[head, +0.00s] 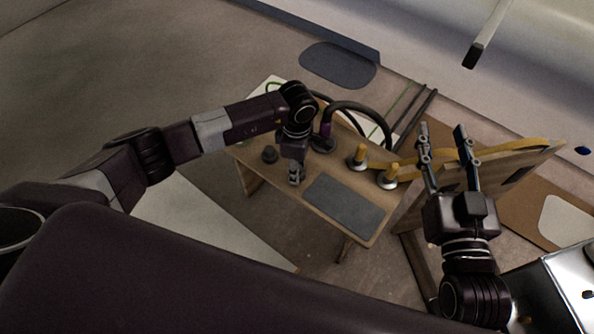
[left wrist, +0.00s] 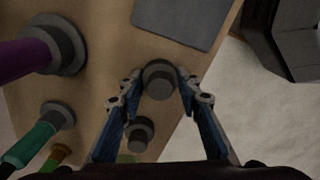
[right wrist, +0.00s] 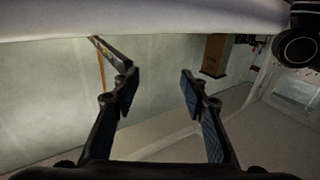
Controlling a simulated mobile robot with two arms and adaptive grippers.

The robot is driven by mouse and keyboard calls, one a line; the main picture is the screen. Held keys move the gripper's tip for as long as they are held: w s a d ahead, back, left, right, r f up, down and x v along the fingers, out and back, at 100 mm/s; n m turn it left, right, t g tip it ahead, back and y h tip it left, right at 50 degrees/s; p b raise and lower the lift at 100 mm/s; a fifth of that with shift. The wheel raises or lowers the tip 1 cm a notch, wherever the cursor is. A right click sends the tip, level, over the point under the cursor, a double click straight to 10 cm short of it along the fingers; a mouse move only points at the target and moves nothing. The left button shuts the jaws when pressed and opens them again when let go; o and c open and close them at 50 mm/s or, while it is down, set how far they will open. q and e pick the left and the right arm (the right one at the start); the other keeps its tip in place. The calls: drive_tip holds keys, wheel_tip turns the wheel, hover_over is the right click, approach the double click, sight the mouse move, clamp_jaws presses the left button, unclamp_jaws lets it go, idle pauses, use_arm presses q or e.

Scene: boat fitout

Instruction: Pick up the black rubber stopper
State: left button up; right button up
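The black rubber stopper (left wrist: 159,80) is a dark, round piece between the fingertips of my left gripper (left wrist: 158,86) in the left wrist view. Both fingers appear to touch its sides. In the head view my left gripper (head: 294,180) points down near the grey mat and largely hides the stopper. I cannot tell whether the stopper rests on the table or is raised. A second dark round piece (left wrist: 140,133) stands close by; it also shows on the table (head: 269,155) in the head view. My right gripper (right wrist: 158,88) is open and empty, away from the table top.
The wooden table (head: 250,179) carries a grey mat (head: 343,205), a purple-ended hose fitting (head: 323,143) and two yellow-topped fittings (head: 360,157) (head: 391,176). A wooden panel with a yellow hose (head: 500,150) stands at the right, near my right gripper.

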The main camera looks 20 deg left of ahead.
use_arm(q)
drive_tip(key=c, duration=0.4)
drive_tip(key=shift+r, duration=0.4)
wheel_tip(320, 180, up, 9)
drive_tip(key=p, duration=0.2)
drive_tip(key=shift+w+p, duration=0.1)
drive_tip(key=shift+p, duration=0.3)
drive_tip(key=shift+r+p, duration=0.95)
drive_tip(key=shift+r, duration=4.15)
use_arm(e)
drive_tip(key=s+d+f+g+h, duration=0.2)
drive_tip(key=s+f+g, duration=0.4)
drive_tip(key=f, duration=0.3)
drive_tip(key=s+d+f+g+h, duration=0.1)
drive_tip(key=s+d+f+g, duration=0.3)
drive_tip(key=s+f, duration=0.5)
drive_tip(key=shift+s+d+f+m+g+h, duration=0.2)
drive_tip(key=shift+d+f+m+g+h, duration=0.15)
drive_tip(key=shift+f+g, duration=0.65)
use_arm(q)
drive_tip(key=shift+r, duration=0.1)
use_arm(e)
drive_tip(key=shift+r, duration=0.25)
